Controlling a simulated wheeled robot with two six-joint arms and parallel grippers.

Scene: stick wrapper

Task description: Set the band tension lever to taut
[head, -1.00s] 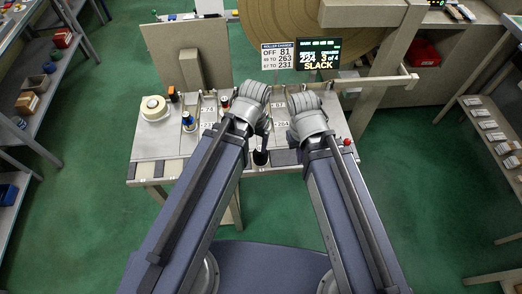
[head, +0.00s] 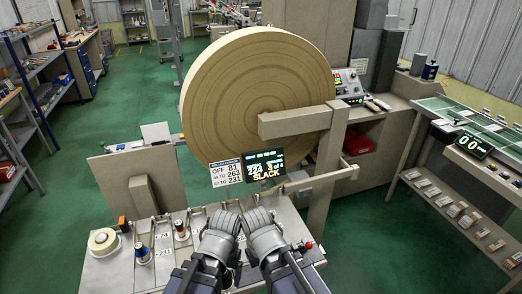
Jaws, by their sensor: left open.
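The bench (head: 115,270) carries a tape roll (head: 103,241) and small bottles (head: 142,252) on the left. A large round roll (head: 255,95) and a beige arm (head: 297,121) stand behind. A rail (head: 325,173) runs behind the bench's right side.

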